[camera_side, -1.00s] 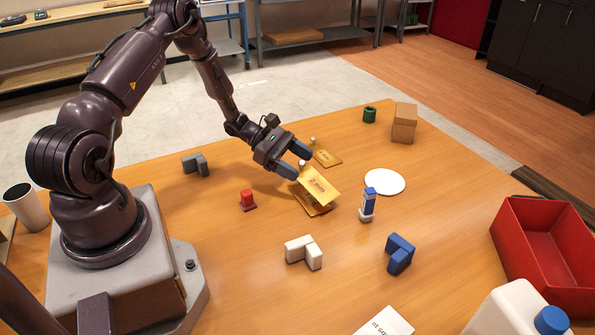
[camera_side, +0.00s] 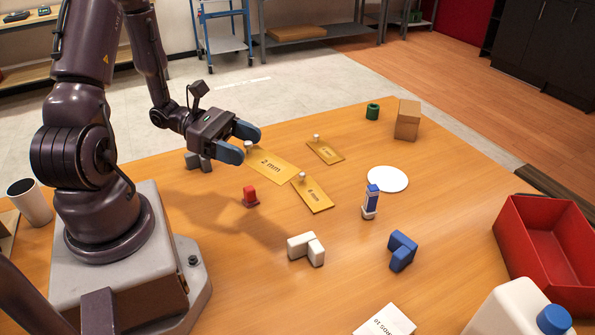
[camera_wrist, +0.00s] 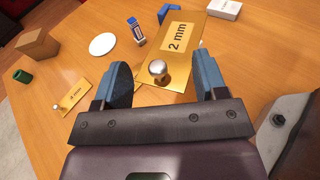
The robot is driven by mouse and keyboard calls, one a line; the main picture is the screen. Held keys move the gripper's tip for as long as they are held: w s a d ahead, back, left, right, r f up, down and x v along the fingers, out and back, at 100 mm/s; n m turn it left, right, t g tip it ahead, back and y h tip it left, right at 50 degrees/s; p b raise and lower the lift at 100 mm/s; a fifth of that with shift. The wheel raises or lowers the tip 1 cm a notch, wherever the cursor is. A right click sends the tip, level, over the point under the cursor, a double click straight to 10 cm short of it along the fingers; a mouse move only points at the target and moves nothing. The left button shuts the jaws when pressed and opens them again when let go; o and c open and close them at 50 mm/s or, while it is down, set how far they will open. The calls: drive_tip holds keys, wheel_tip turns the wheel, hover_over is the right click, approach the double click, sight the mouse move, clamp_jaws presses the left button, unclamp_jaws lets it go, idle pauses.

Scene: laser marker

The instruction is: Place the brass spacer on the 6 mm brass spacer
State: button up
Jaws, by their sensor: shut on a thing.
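The brass spacer marked 2 mm (camera_side: 275,168) is a flat gold plate with a silver knob at one end. My gripper (camera_side: 244,145) is shut on it at its knob end; in the wrist view the plate (camera_wrist: 178,60) extends away between the fingers (camera_wrist: 163,64). It appears raised off the table. The 6 mm brass spacer (camera_side: 314,196) lies on the table in the side view, front right of the held plate, with a pale knob at its far end. It is not clearly visible in the wrist view.
A 4 mm brass spacer (camera_side: 325,153) lies behind. Around it are a white disc (camera_side: 388,179), a blue-and-white upright object (camera_side: 370,203), a red piece (camera_side: 250,196), a white block (camera_side: 306,249), a blue block (camera_side: 402,250) and a cardboard box (camera_side: 407,120). A red bin (camera_side: 518,262) is at right.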

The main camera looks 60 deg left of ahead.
drive_tip(key=shift+w+a+f, duration=0.9)
drive_tip(key=shift+w+f, duration=1.2)
drive_tip(key=shift+f, duration=0.05)
drive_tip(key=shift+w+a+f, duration=0.95)
drive_tip(key=shift+w+f, duration=1.2)
drive_tip(key=shift+w+a+f, duration=0.9)
drive_tip(key=shift+w+f, duration=1.2)
drive_tip(key=shift+f, duration=0.05)
drive_tip(key=shift+f, duration=0.25)
drive_tip(key=shift+f, duration=0.3)
drive_tip(key=o, duration=1.2)
drive_tip(key=shift+o, duration=0.2)
